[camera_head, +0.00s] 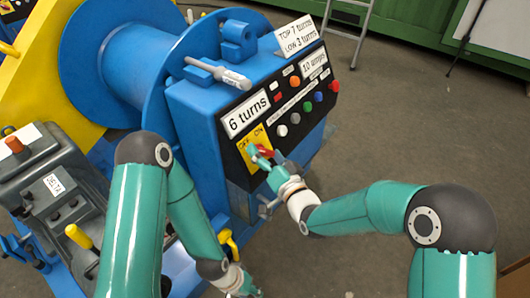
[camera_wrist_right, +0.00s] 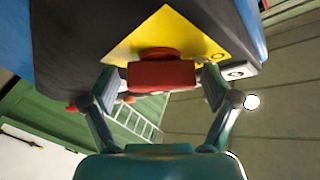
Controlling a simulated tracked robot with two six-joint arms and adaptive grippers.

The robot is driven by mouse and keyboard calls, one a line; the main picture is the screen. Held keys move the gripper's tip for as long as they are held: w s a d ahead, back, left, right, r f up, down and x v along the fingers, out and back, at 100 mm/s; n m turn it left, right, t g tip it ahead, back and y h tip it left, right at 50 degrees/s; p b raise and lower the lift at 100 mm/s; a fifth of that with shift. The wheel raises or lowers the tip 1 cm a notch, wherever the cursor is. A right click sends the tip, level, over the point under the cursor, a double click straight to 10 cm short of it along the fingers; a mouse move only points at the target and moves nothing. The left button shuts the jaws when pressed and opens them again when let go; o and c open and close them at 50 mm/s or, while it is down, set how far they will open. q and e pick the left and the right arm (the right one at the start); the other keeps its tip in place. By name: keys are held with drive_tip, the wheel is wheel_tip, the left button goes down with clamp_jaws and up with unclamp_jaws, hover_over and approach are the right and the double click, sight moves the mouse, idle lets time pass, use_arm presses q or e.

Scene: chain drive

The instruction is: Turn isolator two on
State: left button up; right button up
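A red switch handle (camera_head: 265,151) sits on a yellow plate (camera_head: 247,146) marked OFF and ON, low on the black control panel of the blue machine. In the right wrist view the red handle (camera_wrist_right: 162,75) lies crosswise in front of the yellow plate (camera_wrist_right: 190,35). My right gripper (camera_head: 262,158) is at the handle and partly covers it. In the wrist view its fingers (camera_wrist_right: 160,82) stand on either side of the handle, apart, with small gaps seeming to show at both ends. My left gripper (camera_head: 248,288) is low at the bottom edge, away from the panel; its fingers are unclear.
A grey lever box (camera_head: 55,190) stands at left. A ladder (camera_head: 350,30) stands behind; the floor right of the machine is clear.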

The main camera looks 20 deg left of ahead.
drive_tip(key=c, duration=0.9)
drive_tip(key=shift+o, duration=0.2)
